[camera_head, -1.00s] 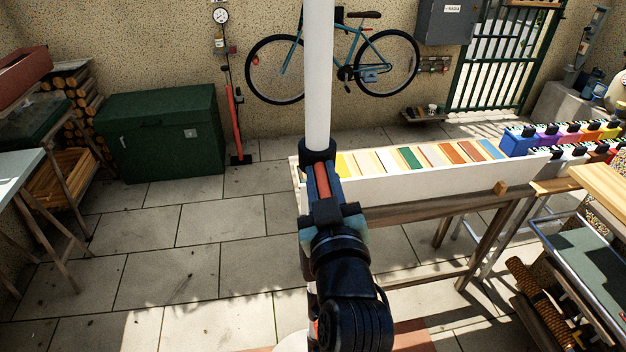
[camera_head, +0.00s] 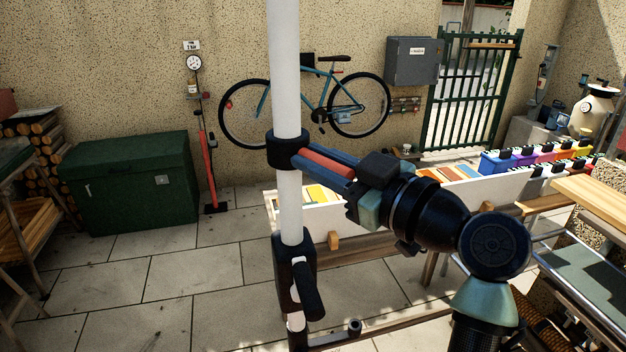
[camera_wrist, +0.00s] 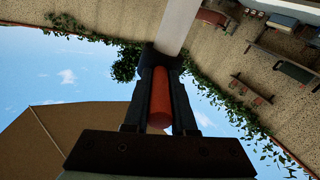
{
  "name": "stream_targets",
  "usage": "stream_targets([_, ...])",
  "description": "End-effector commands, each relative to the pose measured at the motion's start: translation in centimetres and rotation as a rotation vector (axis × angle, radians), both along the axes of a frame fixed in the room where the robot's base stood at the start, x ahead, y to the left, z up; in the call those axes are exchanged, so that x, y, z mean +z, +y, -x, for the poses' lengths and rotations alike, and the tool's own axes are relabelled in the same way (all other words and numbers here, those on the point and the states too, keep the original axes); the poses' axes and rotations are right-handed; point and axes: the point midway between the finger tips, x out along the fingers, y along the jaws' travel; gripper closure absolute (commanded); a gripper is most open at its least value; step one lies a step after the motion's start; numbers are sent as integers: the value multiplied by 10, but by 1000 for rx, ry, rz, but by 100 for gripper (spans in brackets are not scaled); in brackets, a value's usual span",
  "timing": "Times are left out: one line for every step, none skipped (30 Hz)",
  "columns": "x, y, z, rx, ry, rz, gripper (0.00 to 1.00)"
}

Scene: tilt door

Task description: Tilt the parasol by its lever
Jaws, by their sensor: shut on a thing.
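The white parasol pole (camera_head: 286,80) stands upright in the head view. A dark collar (camera_head: 284,150) sits around it, and the red lever (camera_head: 325,163) sticks out from the collar to the right. My gripper (camera_head: 314,158) comes from the right, its dark fingers closed along both sides of the lever. In the wrist view the red lever (camera_wrist: 160,100) lies between the fingers, its far end at the dark collar, partly hidden. The tan canopy (camera_wrist: 75,130) shows at lower left there, against the sky. A dark housing with a handle (camera_head: 296,278) is lower on the pole.
A bench with a sample tray (camera_head: 333,225) stands behind my arm. Several coloured bins (camera_head: 497,162) are at right, near a wooden-topped table (camera_head: 590,195). A green chest (camera_head: 130,180) and a wall-hung bicycle (camera_head: 305,105) are behind.

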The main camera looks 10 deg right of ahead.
Motion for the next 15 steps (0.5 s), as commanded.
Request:
stream_targets([0, -1, -2, 8, -5, -2, 100])
stream_targets([0, -2, -2, 15, -4, -2, 100])
stream_targets([0, -2, -2, 21, -4, -1, 100])
stream_targets([1, -2, -2, 25, -4, -1, 100])
stream_targets([1, -2, -2, 28, -4, -1, 100])
stream_targets([1, -2, -2, 32, -4, -1, 100])
stream_targets([1, -2, -2, 34, -3, -1, 100])
stream_targets([2, -1, -3, 36, -4, -1, 100])
stream_targets([2, -1, -3, 37, -3, -1, 100])
stream_targets([2, -1, -3, 38, -3, -1, 100])
stream_targets([2, -1, -2, 39, -3, -2, 100])
stream_targets([2, -1, -2, 39, -3, -2, 100])
stream_targets([2, -1, -2, 39, -3, -2, 100])
stream_targets([2, -1, -2, 39, -3, -2, 100])
stream_targets([2, 0, -2, 39, -3, -2, 100])
